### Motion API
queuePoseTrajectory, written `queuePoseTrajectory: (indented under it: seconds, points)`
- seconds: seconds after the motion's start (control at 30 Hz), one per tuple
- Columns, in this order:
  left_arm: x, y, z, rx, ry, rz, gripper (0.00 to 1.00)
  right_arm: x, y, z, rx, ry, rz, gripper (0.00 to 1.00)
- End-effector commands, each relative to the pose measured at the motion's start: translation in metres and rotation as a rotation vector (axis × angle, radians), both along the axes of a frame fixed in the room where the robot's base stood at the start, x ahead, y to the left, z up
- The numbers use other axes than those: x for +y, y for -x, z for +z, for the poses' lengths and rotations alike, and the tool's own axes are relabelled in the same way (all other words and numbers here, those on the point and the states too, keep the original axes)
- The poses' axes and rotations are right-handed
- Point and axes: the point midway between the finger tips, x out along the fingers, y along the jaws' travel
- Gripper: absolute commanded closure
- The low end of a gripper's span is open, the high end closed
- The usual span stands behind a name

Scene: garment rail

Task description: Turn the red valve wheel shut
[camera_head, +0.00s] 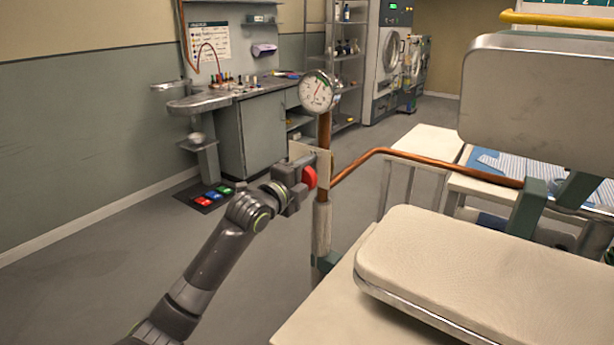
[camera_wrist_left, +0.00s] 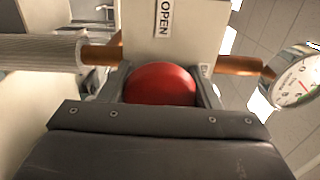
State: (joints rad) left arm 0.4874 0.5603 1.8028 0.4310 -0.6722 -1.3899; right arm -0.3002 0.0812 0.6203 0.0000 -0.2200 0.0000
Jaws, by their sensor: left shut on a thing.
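The red valve wheel (camera_head: 309,177) sits on the upright copper pipe, below a round white gauge (camera_head: 318,91). My left gripper (camera_head: 302,176) reaches it from the left and is shut on it. In the left wrist view the wheel (camera_wrist_left: 160,83) fills the space between the two fingers of my left gripper (camera_wrist_left: 163,92). A pale plate (camera_wrist_left: 176,35) behind the wheel carries a label reading OPEN. The gripper hides part of the wheel. My right gripper is in neither view.
A copper pipe (camera_head: 430,158) bends away right from the upright. A padded pressing board (camera_head: 470,265) and a raised press head (camera_head: 540,95) stand at the right. A grey counter (camera_head: 255,130) stands at the back left. Open floor (camera_head: 110,260) lies to the left.

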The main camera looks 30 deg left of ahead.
Motion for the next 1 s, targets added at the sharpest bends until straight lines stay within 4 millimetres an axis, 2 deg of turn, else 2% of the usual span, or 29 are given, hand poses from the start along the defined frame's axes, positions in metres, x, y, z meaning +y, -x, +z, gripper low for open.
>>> queuePoseTrajectory:
  seconds: [0.17, 0.2, 0.37, 0.77, 0.87, 1.0]
  points:
    - [0.0, 0.0, -0.002, 0.005, -0.004, 0.001, 0.66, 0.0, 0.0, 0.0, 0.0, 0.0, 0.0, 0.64]
    - [0.0, 0.0, -0.002, 0.005, -0.004, 0.001, 0.42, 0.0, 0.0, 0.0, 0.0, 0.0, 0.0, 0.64]
    - [0.0, 0.0, -0.002, 0.004, -0.003, 0.001, 0.21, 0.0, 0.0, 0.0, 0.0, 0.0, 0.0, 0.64]
    - [0.002, 0.006, -0.001, 0.001, -0.002, 0.001, 0.21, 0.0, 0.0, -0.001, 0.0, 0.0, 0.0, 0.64]
    - [0.004, 0.018, -0.002, 0.001, -0.004, 0.002, 0.21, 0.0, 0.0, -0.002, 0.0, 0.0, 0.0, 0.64]
    - [0.007, 0.043, -0.002, 0.002, -0.007, 0.002, 0.21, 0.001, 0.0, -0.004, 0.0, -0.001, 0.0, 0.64]
